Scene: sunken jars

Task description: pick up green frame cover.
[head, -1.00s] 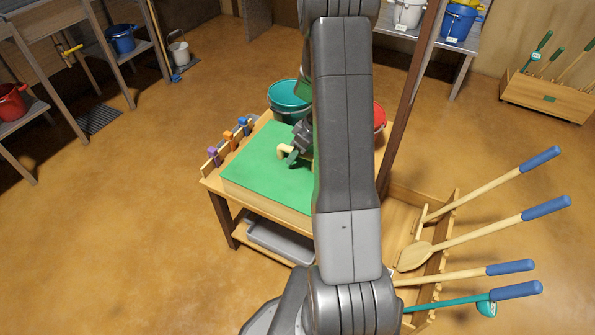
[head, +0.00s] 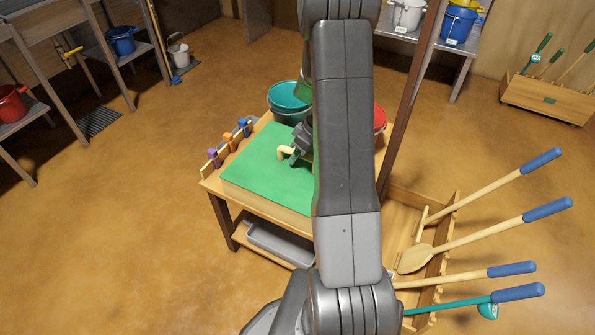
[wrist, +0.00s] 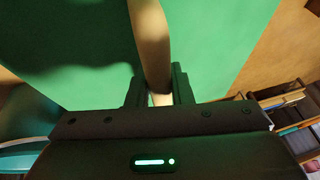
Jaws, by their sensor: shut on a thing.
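The green frame cover (head: 262,172) lies as a flat green top on the wooden stand, and its green surface fills much of the wrist view (wrist: 75,45). A pale, bent wooden handle (head: 285,153) stands up from it. My gripper (wrist: 160,98) is shut on this handle, with a dark finger on each side of it in the wrist view. In the head view my gripper (head: 300,150) is at the handle, partly hidden by my arm. The right part of the cover is hidden behind my arm. I cannot tell whether the cover is raised off the stand.
A teal bucket (head: 288,97) and a red bucket (head: 379,118) stand behind the cover. Pegs with coloured clips (head: 229,143) line the stand's left edge. A wooden rack (head: 440,262) of long-handled tools is at right. The floor at left is open.

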